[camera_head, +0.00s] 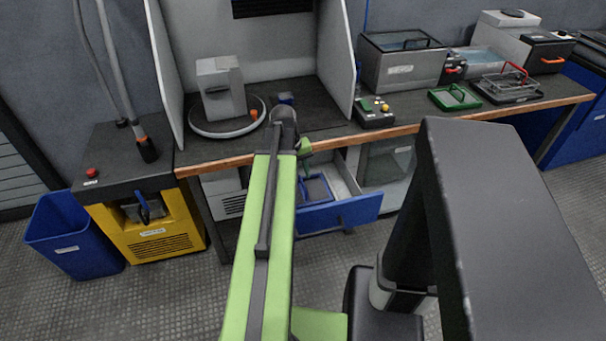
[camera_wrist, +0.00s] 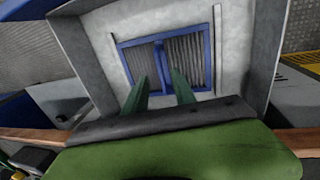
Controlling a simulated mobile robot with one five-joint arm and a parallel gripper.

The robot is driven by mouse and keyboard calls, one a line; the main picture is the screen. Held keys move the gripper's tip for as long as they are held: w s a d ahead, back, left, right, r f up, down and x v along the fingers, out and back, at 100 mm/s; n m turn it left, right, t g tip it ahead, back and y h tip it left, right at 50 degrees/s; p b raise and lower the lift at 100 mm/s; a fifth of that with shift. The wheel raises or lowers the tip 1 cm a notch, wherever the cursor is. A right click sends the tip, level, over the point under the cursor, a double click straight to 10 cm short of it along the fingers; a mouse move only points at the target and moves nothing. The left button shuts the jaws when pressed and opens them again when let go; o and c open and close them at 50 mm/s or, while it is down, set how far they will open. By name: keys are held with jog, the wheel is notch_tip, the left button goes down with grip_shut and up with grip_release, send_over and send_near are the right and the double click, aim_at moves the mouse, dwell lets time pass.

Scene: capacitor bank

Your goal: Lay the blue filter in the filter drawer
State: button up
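The blue filter (camera_wrist: 193,58) has a blue frame, grey pleats and a blue middle bar. It lies flat on the pale floor of the open filter drawer (camera_wrist: 233,27). In the head view the filter (camera_head: 318,188) shows partly behind my arm, inside the drawer with the blue front (camera_head: 342,213). My gripper (camera_wrist: 158,76) is above the filter. Its two green fingers are apart, one on each side of the middle bar, with nothing visibly clamped between them. In the head view my gripper (camera_head: 304,150) is over the drawer, mostly hidden by my arm.
The wooden bench edge (camera_head: 400,131) runs just above the drawer. A green frame (camera_head: 454,98), a red-handled rack (camera_head: 508,86) and a button box (camera_head: 374,112) stand on the bench. A yellow unit (camera_head: 152,238) and a blue bin (camera_head: 72,235) stand at left.

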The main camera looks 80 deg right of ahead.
jog(key=r+p, duration=0.2)
jog(key=r, duration=0.1)
jog(key=w+r+p, duration=0.1)
jog(key=r, duration=0.1)
jog(key=shift+a+r+p, duration=0.2)
jog(key=shift+a+p, duration=0.05)
jog(key=shift+p, duration=0.05)
jog(key=w+a+n, duration=0.2)
jog(key=w+a, duration=0.4)
jog(key=w, duration=0.5)
jog(key=w+a+n+t, duration=0.1)
jog(key=w+a+n, duration=0.1)
jog(key=w+a, duration=0.65)
jog(key=w+a+n, duration=0.2)
jog(key=w+a, duration=0.1)
jog(key=w, duration=1.1)
jog(key=w+a+n, duration=0.1)
jog(key=w+a, duration=0.3)
jog(key=a, duration=0.4)
jog(key=w+a+n+t, duration=0.1)
jog(key=w+a+n, duration=0.1)
jog(key=w+a, duration=0.35)
jog(key=w+a+n, duration=0.1)
jog(key=w+a, duration=0.2)
jog(key=a, duration=0.6)
jog(key=w+a+n+y, duration=0.1)
jog(key=a+n, duration=0.2)
jog(key=a, duration=1.7)
jog(key=shift+w+a+f, duration=0.25)
jog(key=shift+w, duration=0.15)
